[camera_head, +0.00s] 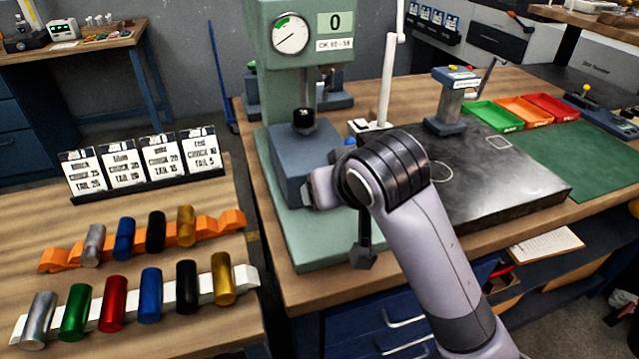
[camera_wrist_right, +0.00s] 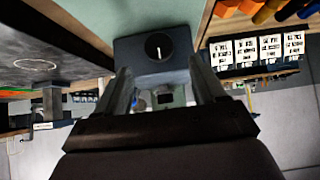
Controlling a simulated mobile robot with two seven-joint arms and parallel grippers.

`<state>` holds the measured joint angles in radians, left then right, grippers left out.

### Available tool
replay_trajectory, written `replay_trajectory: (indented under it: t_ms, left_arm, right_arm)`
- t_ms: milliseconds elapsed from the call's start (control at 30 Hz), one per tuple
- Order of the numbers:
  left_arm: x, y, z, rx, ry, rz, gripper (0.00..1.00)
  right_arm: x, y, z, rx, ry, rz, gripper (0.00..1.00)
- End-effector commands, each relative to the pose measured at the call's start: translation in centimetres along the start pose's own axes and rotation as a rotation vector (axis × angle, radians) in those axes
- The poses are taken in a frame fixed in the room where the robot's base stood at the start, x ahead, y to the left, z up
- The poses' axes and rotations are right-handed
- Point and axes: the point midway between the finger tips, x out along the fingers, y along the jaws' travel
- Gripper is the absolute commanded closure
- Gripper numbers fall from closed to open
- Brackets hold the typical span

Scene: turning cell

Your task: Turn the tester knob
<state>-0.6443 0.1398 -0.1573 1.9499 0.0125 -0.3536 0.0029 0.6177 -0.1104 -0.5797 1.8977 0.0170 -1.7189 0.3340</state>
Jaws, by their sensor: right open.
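The tester (camera_head: 275,40) is a tall green machine with a round dial and a display reading 0. Its blue-grey block (camera_head: 296,150) stands on the green base. The tester knob (camera_wrist_right: 159,46) is round and black with a white pointer line, and shows on the block's face in the right wrist view. In the head view my right gripper and wrist hide the knob. My right gripper (camera_wrist_right: 162,66) is open, its two fingers pointing toward the block with the knob seen between and just beyond the tips. Whether they touch it I cannot tell. My left gripper is not in view.
A left table holds several coloured cylinders on an orange rack (camera_head: 60,258) and a white rack (camera_head: 250,277), with printed cards (camera_head: 160,158) behind. Right of the tester are a white lever (camera_head: 388,80), a dark plate (camera_head: 500,190), a small press (camera_head: 446,105) and coloured trays (camera_head: 525,112).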

Motion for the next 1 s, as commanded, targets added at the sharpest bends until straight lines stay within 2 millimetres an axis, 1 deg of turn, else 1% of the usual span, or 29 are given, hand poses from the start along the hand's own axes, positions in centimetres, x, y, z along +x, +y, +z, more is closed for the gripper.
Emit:
replay_trajectory:
  t_ms: [100, 300, 433, 600, 867, 967, 1000]
  left_arm:
    - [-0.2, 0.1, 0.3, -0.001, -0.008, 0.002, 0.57]
    - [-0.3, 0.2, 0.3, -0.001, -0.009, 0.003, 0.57]
    - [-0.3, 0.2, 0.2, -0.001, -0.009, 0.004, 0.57]
    - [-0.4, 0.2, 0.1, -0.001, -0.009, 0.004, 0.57]
    - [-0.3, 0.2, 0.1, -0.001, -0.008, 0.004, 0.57]
    - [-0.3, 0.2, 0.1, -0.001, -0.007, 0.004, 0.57]
    - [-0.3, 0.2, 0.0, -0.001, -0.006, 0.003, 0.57]
  right_arm:
    - [1.6, 0.1, 0.2, 0.000, -0.006, 0.002, 0.30]
    - [4.4, 0.1, 0.1, 0.000, -0.005, 0.002, 0.30]
    - [5.6, 0.1, 0.1, 0.000, -0.003, 0.002, 0.30]
    - [6.4, 0.1, 0.1, 0.001, -0.002, 0.001, 0.30]
    - [6.5, 0.1, 0.1, 0.001, -0.002, 0.001, 0.30]
    - [6.5, 0.1, 0.1, 0.001, -0.001, 0.001, 0.59]
    - [6.5, 0.1, 0.1, 0.001, -0.002, 0.001, 0.73]
